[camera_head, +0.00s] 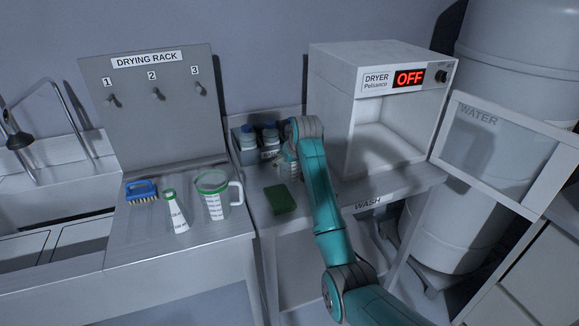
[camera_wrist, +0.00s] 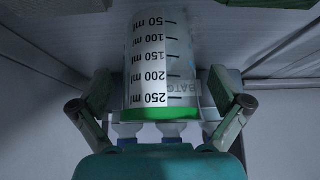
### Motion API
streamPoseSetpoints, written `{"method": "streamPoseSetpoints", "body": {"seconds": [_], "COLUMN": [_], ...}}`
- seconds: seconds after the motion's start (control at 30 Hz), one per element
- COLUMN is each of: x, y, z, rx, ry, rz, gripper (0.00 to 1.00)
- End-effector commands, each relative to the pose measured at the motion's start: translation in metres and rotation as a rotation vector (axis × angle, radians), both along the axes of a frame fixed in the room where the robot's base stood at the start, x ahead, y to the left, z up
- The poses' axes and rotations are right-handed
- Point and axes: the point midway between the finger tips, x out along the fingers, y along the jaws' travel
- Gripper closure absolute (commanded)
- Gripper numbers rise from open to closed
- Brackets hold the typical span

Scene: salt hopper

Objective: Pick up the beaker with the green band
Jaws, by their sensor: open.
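The beaker with the green band (camera_wrist: 158,58) is clear, with a white scale reading up to 250 ml. My gripper (camera_wrist: 160,92) is open, with one finger on each side of the beaker. Gaps show between the fingers and the glass. In the head view my arm reaches to the bench left of the dryer, and my wrist largely hides the beaker there.
A green-rimmed jug (camera_head: 212,200), a green-rimmed flask (camera_head: 176,214) and a blue brush (camera_head: 141,190) stand left. A green sponge (camera_head: 280,199) lies near my arm. Blue-capped bottles (camera_head: 248,141) stand behind. The dryer (camera_head: 385,135) reads OFF, its chamber open.

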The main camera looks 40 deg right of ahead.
Motion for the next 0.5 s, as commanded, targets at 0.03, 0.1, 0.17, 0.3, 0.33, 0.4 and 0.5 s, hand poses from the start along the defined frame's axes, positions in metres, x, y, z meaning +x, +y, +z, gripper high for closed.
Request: {"method": "streamPoseSetpoints", "body": {"seconds": [0.03,0.1,0.17,0.3,0.33,0.4,0.5], "x": [0.0010,0.0014,0.0013,0.0013,0.0012,0.0012,0.0012], "y": [-0.0002,-0.0004,-0.0004,-0.0004,-0.0003,-0.0005,-0.0004], "z": [-0.0017,-0.0023,-0.0021,-0.0020,-0.0019,-0.0019,-0.0019], "rx": [0.000,0.000,0.000,0.000,0.000,0.000,0.000], "ry": [0.001,0.000,0.000,0.000,0.000,0.000,0.000], "rz": [0.000,0.000,0.000,0.000,0.000,0.000,0.000], "gripper": [0.00,0.00,0.00,0.12,0.20,0.38,0.62]}}
